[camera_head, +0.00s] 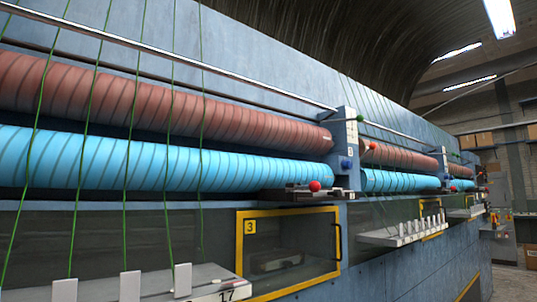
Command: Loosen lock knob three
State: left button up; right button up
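A yellow-framed clear door (240,262) in the machine's lower front bears a yellow label with the number 3 (250,227). It looks closed, with a dark handle (338,243) on its right side. Above it, a red ball knob (315,186) sits on a dark bracket (290,194) below the blue roller's end. A blue knob (346,164) and a green knob (359,118) are on the upright end block (345,150). I cannot tell which knob is lock knob three. Neither of my grippers is in view.
A long red-brown roller (150,105) lies above a blue roller (150,160), with green yarns hanging in front. A ledge with white upright plates (130,286) juts out at lower left. Another such ledge (400,236) lies farther right. Boxes (483,139) stand in the background.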

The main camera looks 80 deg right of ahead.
aim_at(346, 166)
jog(key=z, duration=4.6)
jog(key=i, duration=4.4)
jog(key=u, duration=0.35)
